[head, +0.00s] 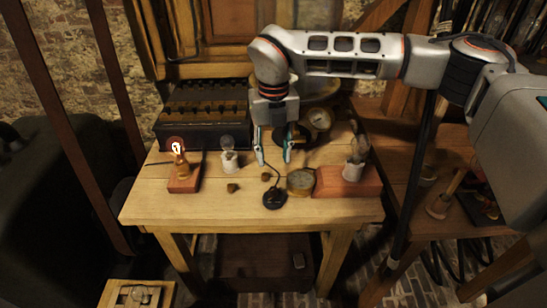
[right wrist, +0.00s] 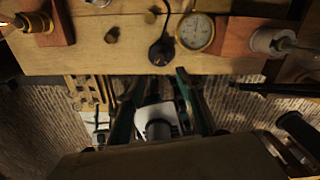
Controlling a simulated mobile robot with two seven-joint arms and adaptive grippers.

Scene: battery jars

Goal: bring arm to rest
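My right gripper (head: 274,161) hangs over the middle of the wooden table (head: 250,208), its fingers pointing down. Its two teal-edged fingers are apart, with nothing held between them. In the right wrist view the open fingers (right wrist: 155,80) show past the table's edge, with clear space between them. My right arm reaches in from the right, high over the table. My left arm and gripper are not in view.
Close around the gripper are a white-based bulb (head: 230,160), a black corded piece (head: 274,199) and a round dial (head: 301,182). A lit lamp (head: 180,165) stands left, a red block (head: 350,184) right. A dark ridged box (head: 203,110) sits behind. The table's front strip is clear.

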